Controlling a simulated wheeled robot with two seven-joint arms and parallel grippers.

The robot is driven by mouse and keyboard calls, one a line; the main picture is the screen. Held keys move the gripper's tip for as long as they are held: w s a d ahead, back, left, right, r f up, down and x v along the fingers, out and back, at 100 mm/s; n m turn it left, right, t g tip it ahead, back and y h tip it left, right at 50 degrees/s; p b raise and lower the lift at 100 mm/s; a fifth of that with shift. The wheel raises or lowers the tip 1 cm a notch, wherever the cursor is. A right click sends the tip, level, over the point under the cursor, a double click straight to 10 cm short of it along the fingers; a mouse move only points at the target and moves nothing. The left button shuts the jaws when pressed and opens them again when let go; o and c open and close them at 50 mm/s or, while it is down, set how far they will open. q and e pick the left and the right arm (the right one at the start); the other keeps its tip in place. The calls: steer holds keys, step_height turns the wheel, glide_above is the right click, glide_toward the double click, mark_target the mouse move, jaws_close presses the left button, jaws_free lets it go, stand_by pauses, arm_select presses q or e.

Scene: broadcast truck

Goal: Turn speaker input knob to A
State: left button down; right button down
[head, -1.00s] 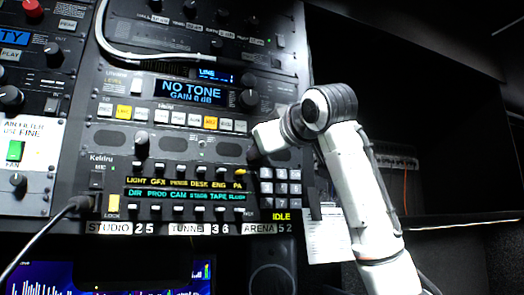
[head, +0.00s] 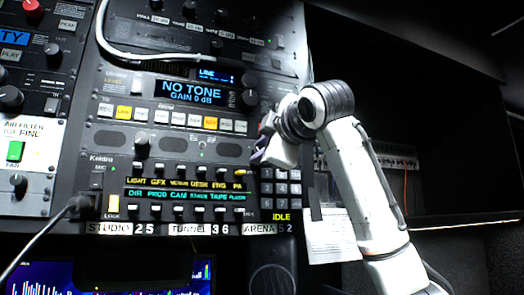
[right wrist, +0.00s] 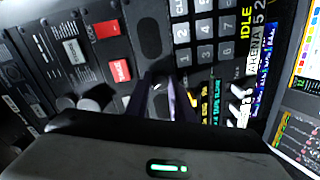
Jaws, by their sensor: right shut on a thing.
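My right gripper (head: 260,152) reaches the right end of the Keldru intercom panel (head: 100,170), just above the keypad (head: 282,188). I cannot read a speaker input label or an A mark. A dark knob (head: 142,138) stands at the panel's upper left, apart from the gripper. My left gripper is not in view.
Rows of small switches (head: 185,208) lie left of the gripper. Above are the NO TONE display (head: 190,91) and a row of lit buttons (head: 210,122). A cable (head: 60,217) plugs in at lower left.

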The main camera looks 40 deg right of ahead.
steer(key=shift+n, duration=0.6)
steer(key=c, duration=1.5)
jaws_free()
steer(key=shift+c, duration=0.2)
steer(key=b+v, duration=0.3)
steer(key=v, duration=0.7)
steer(key=shift+s, duration=0.2)
